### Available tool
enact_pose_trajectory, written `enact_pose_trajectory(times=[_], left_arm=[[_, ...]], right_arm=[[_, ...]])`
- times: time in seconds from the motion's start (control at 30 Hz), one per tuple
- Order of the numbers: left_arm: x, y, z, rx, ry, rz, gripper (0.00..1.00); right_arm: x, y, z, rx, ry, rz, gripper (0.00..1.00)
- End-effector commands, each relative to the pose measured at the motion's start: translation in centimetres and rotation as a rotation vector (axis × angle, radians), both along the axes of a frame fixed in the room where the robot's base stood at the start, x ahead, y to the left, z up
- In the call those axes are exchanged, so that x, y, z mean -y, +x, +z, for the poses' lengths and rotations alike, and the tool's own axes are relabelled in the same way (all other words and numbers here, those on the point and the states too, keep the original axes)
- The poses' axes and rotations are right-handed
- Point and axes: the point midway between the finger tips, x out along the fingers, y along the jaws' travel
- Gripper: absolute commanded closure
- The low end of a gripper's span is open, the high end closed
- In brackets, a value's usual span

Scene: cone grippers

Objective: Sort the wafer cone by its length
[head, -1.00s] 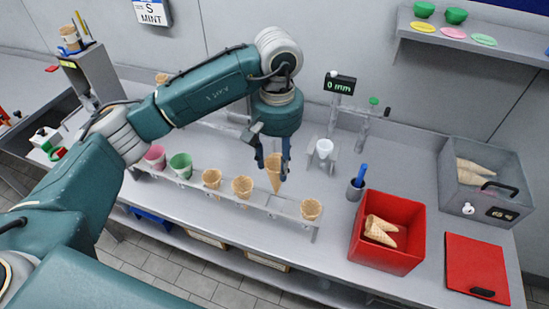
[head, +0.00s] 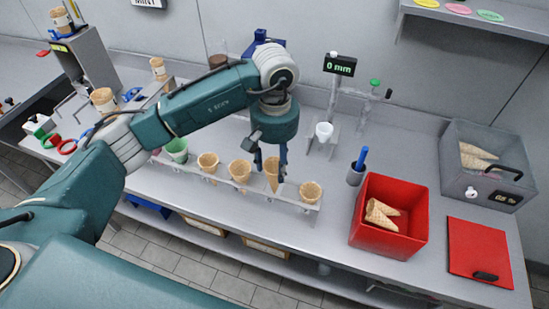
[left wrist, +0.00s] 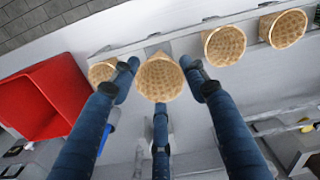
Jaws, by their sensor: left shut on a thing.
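My left gripper (head: 272,167) is shut on a tan wafer cone (head: 271,179), held upright with its mouth up, at the row of the grey cone rack (head: 288,202). Its rim is a little higher than its neighbours'; I cannot tell if its tip is in a hole. The left wrist view shows the held cone (left wrist: 160,78) between the dark fingers. In the rack, two wafer cones (head: 208,163) (head: 240,171) stand to its left and one (head: 310,192) to its right. A length gauge (head: 340,64) reads 0 mm and has a white cup (head: 323,131) beneath. My right gripper is not in view.
A red bin (head: 416,215) holds cones (head: 380,213). A holder with a blue handle (head: 357,172) stands between rack and bin.

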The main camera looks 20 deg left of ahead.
Motion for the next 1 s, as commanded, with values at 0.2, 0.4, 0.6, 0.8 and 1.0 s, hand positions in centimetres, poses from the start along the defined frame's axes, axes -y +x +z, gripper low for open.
enact_pose_trajectory(times=[0.2, 0.4, 0.6, 0.8, 1.0], left_arm=[[0.0, 0.0, -2.0, -0.001, -0.001, -0.001, 0.66], [0.0, 0.0, -3.7, 0.001, 0.000, -0.001, 0.66], [0.0, 0.0, -4.6, 0.002, 0.000, -0.001, 0.66], [0.0, 0.0, -4.9, 0.001, 0.000, 0.000, 0.66], [0.0, 0.0, -4.9, 0.001, 0.000, 0.000, 0.66]], right_arm=[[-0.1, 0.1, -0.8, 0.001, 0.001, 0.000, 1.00], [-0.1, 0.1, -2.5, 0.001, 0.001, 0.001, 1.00], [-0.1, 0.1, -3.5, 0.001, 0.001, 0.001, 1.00], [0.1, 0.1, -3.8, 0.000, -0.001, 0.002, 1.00], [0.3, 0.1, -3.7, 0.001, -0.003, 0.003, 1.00]])
